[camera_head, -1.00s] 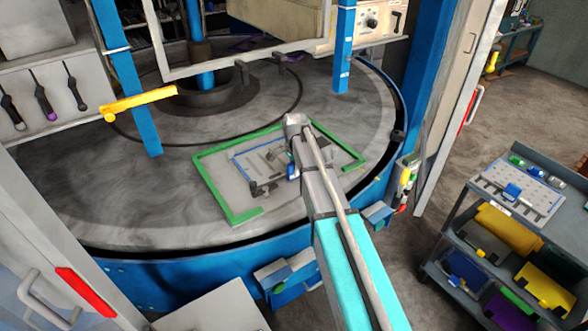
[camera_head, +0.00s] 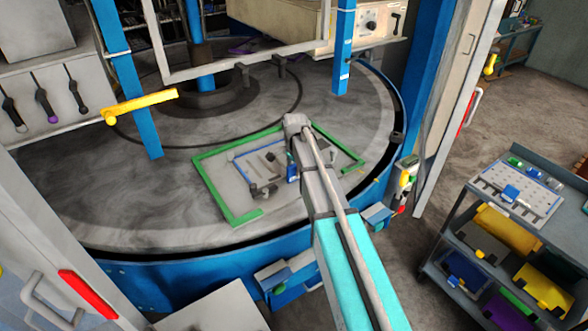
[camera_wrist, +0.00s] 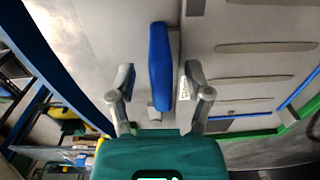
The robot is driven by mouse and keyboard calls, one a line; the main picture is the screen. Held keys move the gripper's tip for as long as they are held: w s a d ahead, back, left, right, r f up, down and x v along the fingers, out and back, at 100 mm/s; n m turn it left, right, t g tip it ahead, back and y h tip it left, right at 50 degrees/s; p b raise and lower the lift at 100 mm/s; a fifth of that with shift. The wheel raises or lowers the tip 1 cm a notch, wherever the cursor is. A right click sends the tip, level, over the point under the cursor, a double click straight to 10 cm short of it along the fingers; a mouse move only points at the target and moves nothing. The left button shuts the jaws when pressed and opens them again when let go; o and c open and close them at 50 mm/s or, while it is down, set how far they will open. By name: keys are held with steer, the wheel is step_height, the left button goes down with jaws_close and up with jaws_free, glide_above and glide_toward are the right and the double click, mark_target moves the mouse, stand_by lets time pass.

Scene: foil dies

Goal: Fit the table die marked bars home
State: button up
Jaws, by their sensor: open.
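A blue die (camera_wrist: 158,62) stands up from a pale grey plate in the wrist view, beside a grey slotted area. It also shows in the head view (camera_head: 292,172) next to my wrist. I cannot read any mark on it. My gripper (camera_wrist: 160,82) has its two fingers apart, one on each side of the blue die, with a gap visible on both sides. In the head view my gripper (camera_head: 272,186) is low over the plate, partly hidden by my wrist. The plate (camera_head: 228,182) has several long grey slots (camera_wrist: 265,47) and lies on the round table.
A green frame (camera_head: 221,193) borders the plate on the round grey table (camera_head: 120,200). Blue posts (camera_head: 343,50) and a yellow handle (camera_head: 140,104) stand around it. A cart at right holds a pegged board (camera_head: 505,190) with small blocks, and coloured bins (camera_head: 545,290) below.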

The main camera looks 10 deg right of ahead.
steer(key=shift+r+p, duration=3.75)
steer(key=shift+r, duration=0.25)
steer(key=s+f+n+b, duration=0.3)
steer(key=s+n, duration=0.3)
steer(key=s, duration=0.6)
steer(key=s+f+n+b, duration=0.3)
steer(key=s+n, duration=0.4)
steer(key=s, duration=0.6)
steer(key=shift+d+f+n+b, duration=0.2)
steer(key=shift+f+n+b, duration=0.1)
steer(key=shift+f+b, duration=0.1)
